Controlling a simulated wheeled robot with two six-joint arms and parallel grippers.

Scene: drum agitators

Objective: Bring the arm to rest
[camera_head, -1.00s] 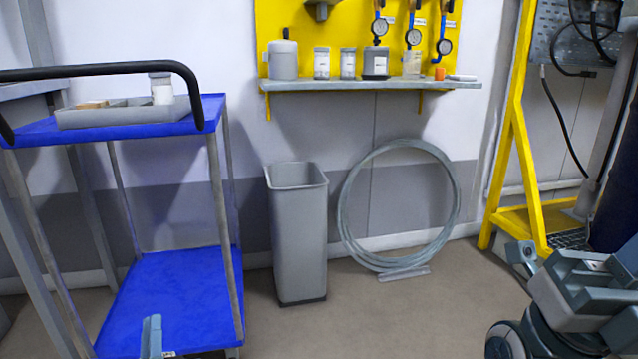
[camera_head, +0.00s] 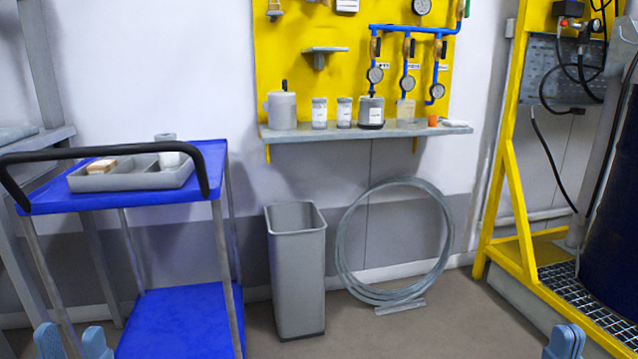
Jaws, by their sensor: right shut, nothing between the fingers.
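My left gripper (camera_head: 72,342) shows at the bottom left edge as two blue fingertips with a gap between them. It is open and nothing shows between the fingers. My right gripper (camera_head: 566,342) shows at the bottom right edge as blue fingertips close together. It is shut and holds nothing. Both arms are otherwise below the picture's edge and hidden.
A blue cart (camera_head: 212,160) with a grey tray (camera_head: 130,181) stands at the left. A grey bin (camera_head: 297,275) and a wire coil (camera_head: 343,250) stand by the wall. A shelf (camera_head: 345,134) holds several containers. A yellow frame (camera_head: 513,190) and dark drum (camera_head: 612,220) stand right.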

